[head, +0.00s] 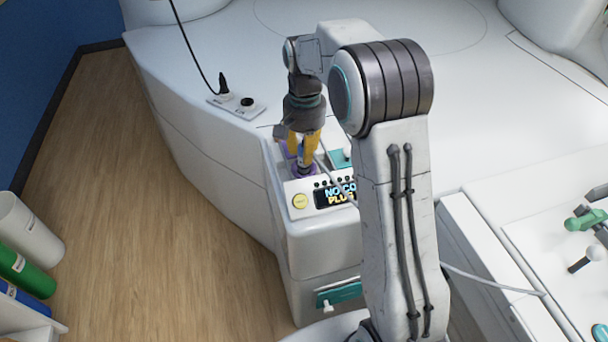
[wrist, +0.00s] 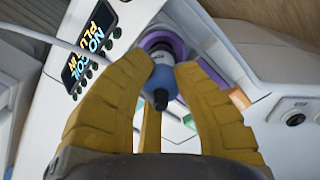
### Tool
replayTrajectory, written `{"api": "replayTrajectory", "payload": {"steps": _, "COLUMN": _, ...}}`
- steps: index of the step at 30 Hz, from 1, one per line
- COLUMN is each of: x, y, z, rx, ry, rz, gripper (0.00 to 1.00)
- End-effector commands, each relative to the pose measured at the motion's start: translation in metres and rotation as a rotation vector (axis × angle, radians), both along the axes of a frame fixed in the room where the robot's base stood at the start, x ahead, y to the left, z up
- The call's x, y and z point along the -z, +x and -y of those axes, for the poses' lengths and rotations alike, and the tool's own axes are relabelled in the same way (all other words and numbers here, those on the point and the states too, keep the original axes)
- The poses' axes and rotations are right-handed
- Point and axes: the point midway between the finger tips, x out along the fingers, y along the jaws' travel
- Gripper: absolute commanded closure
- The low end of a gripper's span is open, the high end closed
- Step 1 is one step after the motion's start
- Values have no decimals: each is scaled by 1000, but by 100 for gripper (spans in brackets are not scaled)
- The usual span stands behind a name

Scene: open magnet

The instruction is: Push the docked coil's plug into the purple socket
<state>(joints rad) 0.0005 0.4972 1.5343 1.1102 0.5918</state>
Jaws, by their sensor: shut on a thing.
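My gripper (head: 303,140) points down over the front console, its yellow fingers closed around the plug. In the wrist view the plug (wrist: 161,80) is between the fingertips (wrist: 168,68); it has a blue body and a dark end towards the camera. Its far end lines up with the purple socket (wrist: 178,45), whose ring shows around and behind it. The socket also shows in the head view (head: 303,173), just under the fingers. I cannot tell how deep the plug sits. The coil itself is not clearly visible.
The console display (head: 337,194) shows partly hidden text like "NO COIL PLUG IN". A pale cable (head: 490,284) runs behind my arm towards the right table. A black-corded panel (head: 237,104) lies at the upper left.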

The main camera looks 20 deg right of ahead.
Motion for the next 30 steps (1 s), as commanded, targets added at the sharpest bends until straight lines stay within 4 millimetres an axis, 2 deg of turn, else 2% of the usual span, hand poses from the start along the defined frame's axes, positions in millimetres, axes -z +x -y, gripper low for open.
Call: {"api": "replayTrajectory", "payload": {"steps": 30, "x": 15, "y": 0, "z": 0, "rx": 0, "ry": -1, "rz": 1, "gripper": 100}}
